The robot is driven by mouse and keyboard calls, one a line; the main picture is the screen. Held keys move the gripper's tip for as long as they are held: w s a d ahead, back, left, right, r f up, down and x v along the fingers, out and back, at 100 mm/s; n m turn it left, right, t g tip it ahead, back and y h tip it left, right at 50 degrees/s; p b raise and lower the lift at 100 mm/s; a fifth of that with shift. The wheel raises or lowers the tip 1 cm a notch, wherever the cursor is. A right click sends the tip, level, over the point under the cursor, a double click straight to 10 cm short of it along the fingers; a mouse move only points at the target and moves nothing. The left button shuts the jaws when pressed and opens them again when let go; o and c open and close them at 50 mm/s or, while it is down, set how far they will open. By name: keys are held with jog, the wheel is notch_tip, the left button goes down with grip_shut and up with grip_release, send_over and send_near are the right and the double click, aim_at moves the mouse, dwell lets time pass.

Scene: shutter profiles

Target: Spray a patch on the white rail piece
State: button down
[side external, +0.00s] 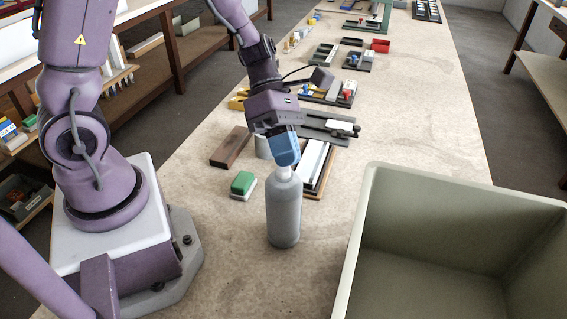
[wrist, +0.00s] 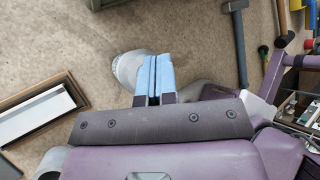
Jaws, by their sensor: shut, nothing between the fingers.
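A grey spray bottle (side external: 284,212) with a white top stands upright on the bench in the side view. My gripper (side external: 286,160) is shut and empty, its blue fingers over or just behind the bottle's top; I cannot tell whether they touch it. In the wrist view the closed fingers (wrist: 154,58) partly cover a pale grey rounded thing (wrist: 127,68), which I cannot identify for certain. The white rail piece (side external: 314,158) lies in a dark, wood-edged holder behind the bottle, partly hidden by the gripper. It also shows at left in the wrist view (wrist: 32,113).
A large beige bin (side external: 362,235) stands at right front. A green-topped block (side external: 243,184) and a brown block (side external: 230,147) lie left of the bottle. A grey clamp-like fixture (side external: 335,128) is behind the rail. Hammers (wrist: 239,45) lie at right in the wrist view.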

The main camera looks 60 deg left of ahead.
dwell(0.4)
jog(key=shift+r, duration=0.45)
jog(key=shift+r, duration=3)
